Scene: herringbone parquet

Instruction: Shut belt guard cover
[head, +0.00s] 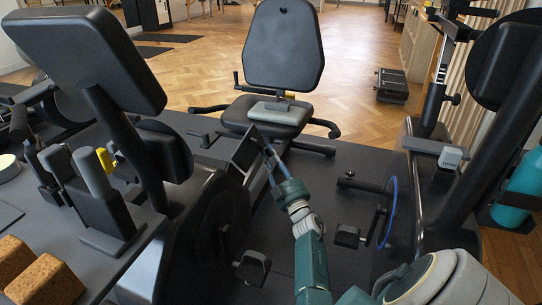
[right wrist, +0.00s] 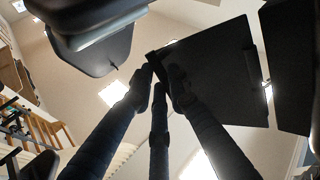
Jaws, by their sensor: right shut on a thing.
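A dark flat panel, which looks like the belt guard cover (head: 246,153), stands tilted beside the black machine body in the middle of the head view. In the right wrist view the cover (right wrist: 216,72) is a broad black plate right of the fingertips. My right gripper (head: 266,152) reaches up from the bottom and is shut at the panel's near edge. Its fingers (right wrist: 161,80) meet at the plate's left edge in the right wrist view. The opening behind the cover and the exact grip are hard to make out. My left gripper is not in view.
A bike seat (head: 283,113) with backrest stands behind the panel. Pedals (head: 347,236) and a blue-rimmed wheel (head: 388,212) are to the right of my arm. Another padded backrest (head: 85,58) and cork blocks (head: 45,281) are at left. Open parquet lies at the back.

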